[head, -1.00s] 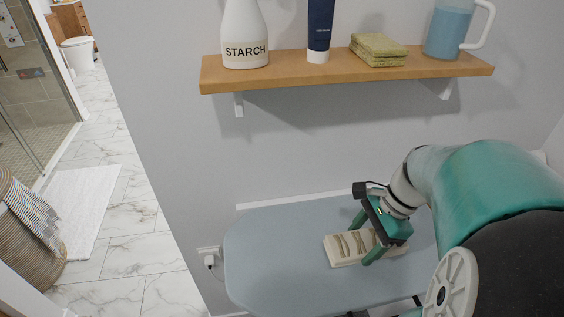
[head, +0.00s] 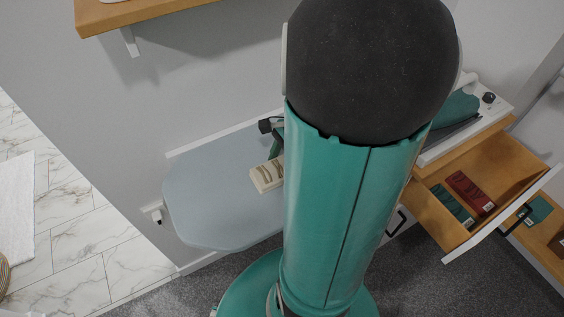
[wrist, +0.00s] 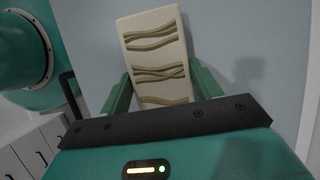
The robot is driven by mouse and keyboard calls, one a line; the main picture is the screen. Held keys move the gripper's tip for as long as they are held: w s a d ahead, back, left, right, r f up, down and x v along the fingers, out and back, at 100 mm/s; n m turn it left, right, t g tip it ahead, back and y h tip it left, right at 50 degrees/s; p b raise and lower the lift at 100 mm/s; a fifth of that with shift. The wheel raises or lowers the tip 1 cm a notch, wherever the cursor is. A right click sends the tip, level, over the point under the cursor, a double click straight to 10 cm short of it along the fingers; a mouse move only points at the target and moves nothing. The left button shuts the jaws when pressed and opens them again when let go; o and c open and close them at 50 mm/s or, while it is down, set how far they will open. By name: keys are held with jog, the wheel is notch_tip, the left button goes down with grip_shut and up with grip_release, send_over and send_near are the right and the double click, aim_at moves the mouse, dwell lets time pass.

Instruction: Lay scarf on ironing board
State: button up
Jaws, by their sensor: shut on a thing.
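The scarf (head: 267,179) is a folded cream bundle with olive wavy bands. In the head view it shows at the ironing board (head: 212,205), over its blue-grey top; whether it rests on the top or is held just above it is hard to tell. My gripper (wrist: 160,82) is shut on the scarf, with a green finger along each side in the wrist view. My own arm hides most of the gripper and the right part of the board in the head view.
An open wooden drawer (head: 423,211) at the right holds a red folded item (head: 470,193) and a dark green one (head: 452,206). A wooden shelf (head: 150,12) is on the wall above the board. The board's left part is bare.

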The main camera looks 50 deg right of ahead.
jog(key=o, duration=1)
jog(key=v, duration=1.2)
jog(key=w+a+r+n+t+h, duration=0.1)
jog(key=a+r+n, duration=0.1)
jog(key=a+n, duration=0.5)
jog(key=a+r+n+t+h, duration=0.1)
jog(key=a+r+n+t, duration=0.1)
jog(key=a+n, duration=0.5)
jog(key=w+a+r+n+t+h, duration=0.1)
jog(key=a+r+n+h, duration=0.1)
jog(key=a+n, duration=0.5)
jog(key=shift+w+a+r, duration=0.1)
jog(key=shift+w+a, duration=0.05)
jog(key=shift+a, duration=0.35)
jog(key=shift+w+a+r, duration=0.1)
jog(key=shift+w+a, duration=0.05)
jog(key=shift+a, duration=0.35)
